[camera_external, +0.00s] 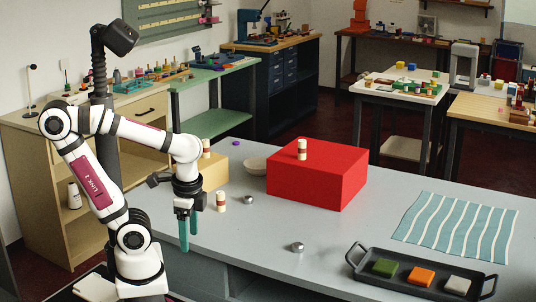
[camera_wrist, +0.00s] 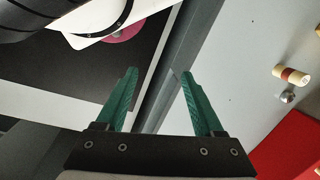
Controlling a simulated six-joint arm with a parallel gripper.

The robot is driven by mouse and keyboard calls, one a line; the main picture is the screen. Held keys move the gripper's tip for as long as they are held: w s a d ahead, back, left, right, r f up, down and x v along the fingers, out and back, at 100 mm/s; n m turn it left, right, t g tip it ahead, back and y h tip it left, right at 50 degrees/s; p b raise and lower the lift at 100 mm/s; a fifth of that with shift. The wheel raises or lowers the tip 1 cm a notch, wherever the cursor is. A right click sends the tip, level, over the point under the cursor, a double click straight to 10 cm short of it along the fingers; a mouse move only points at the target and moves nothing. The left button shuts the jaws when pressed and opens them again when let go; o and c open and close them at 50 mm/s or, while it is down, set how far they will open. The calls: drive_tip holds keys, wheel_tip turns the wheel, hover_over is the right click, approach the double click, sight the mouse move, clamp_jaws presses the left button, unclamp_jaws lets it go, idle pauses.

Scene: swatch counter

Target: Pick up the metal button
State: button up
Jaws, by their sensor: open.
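Two small shiny silver domed pieces lie on the grey counter, and either could be the metal button. One silver piece (camera_external: 297,247) is near the counter's front, left of the black tray. The other silver piece (camera_external: 248,200) is left of the red box, and a silver piece beside a banded cylinder shows at the right of the wrist view (camera_wrist: 287,96). My gripper (camera_external: 188,235) has green fingers pointing down near the counter's left edge, left of both pieces. In the wrist view my gripper (camera_wrist: 158,74) is open, with nothing between its fingers.
Banded cylinders stand on the counter (camera_external: 221,201), the red box (camera_external: 335,178) and the yellow block (camera_external: 214,172). A bowl (camera_external: 256,166) sits behind. A black tray (camera_external: 402,284) holds green, orange and grey blocks; a striped cloth (camera_external: 455,226) lies right. The counter's middle is clear.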

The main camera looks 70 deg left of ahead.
drive_tip(key=w+r+t+h, duration=0.15)
drive_tip(key=w+r, duration=0.25)
drive_tip(key=w, duration=0.4)
drive_tip(key=n+t+h, duration=0.1)
drive_tip(key=t+h, duration=0.1)
drive_tip(key=t, duration=0.1)
approach(296, 244)
drive_tip(key=x, duration=0.8)
drive_tip(key=shift+w+f, duration=0.1)
drive_tip(key=shift+f, duration=0.05)
clamp_jaws()
